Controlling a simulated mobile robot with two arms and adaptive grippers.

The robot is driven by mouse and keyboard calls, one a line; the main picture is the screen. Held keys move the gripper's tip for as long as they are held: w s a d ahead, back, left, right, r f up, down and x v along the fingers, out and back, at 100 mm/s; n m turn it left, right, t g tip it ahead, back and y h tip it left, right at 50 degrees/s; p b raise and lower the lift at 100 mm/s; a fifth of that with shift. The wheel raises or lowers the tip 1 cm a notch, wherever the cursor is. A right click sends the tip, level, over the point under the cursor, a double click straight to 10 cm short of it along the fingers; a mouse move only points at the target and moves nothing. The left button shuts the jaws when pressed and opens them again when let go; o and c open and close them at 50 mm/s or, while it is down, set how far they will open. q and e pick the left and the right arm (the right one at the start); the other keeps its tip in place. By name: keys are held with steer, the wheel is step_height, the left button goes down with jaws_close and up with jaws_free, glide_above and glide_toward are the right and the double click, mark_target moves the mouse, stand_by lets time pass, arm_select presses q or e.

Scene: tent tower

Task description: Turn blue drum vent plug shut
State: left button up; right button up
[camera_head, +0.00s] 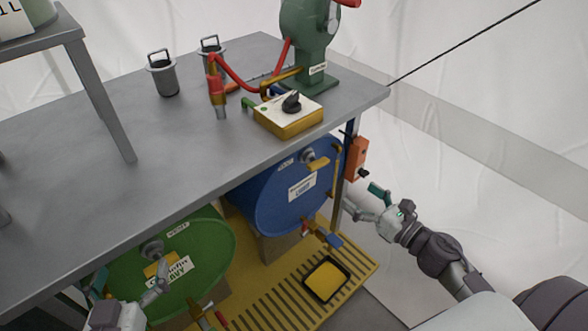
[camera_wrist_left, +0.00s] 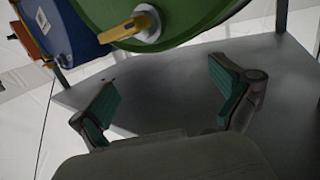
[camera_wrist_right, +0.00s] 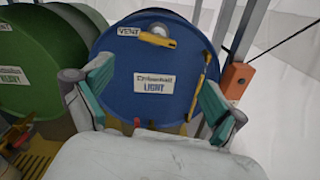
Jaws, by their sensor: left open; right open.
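The blue drum (camera_head: 268,200) lies on its side under the grey table, its labelled round face outward. Its vent plug (camera_head: 307,155), a grey cap with a yellow lever (camera_head: 318,164), sits near the top of that face. In the right wrist view the plug (camera_wrist_right: 160,30) is beside a "VENT" label and its lever (camera_wrist_right: 157,41) points sideways, slightly down to the right. My right gripper (camera_head: 364,203) is open and empty, in front of the drum face and apart from the plug. My left gripper (camera_head: 130,288) is open and empty near the green drum (camera_head: 215,245).
The green drum has its own yellow-levered plug (camera_head: 152,250). An orange box (camera_head: 357,158) hangs by the table leg right of the blue drum. A yellow upright lever (camera_wrist_right: 196,97) stands on the drum face. A yellow slatted tray (camera_head: 358,268) lies below. Space right of the table is free.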

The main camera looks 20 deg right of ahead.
mark_target(318, 161)
steer(key=x, duration=0.8)
steer(key=r+x, duration=0.1)
steer(key=x, duration=0.4)
steer(key=shift+s+a, duration=0.1)
steer(key=shift+a, duration=0.1)
arm_select(q)
steer(key=shift+w+d+r+t+h, duration=0.15)
steer(key=shift+r+t, duration=0.35)
steer(key=shift+r, duration=0.4)
steer(key=shift+s+d+r+t+h, duration=0.15)
steer(key=shift+r+t, duration=0.35)
steer(key=shift+r, duration=0.4)
arm_select(e)
steer(key=shift+w+a+f, duration=0.1)
steer(key=shift+w+a, duration=0.05)
steer(key=shift+w, duration=0.35)
arm_select(q)
steer(key=shift+w+a, duration=0.1)
arm_select(e)
steer(key=c, duration=1.2)
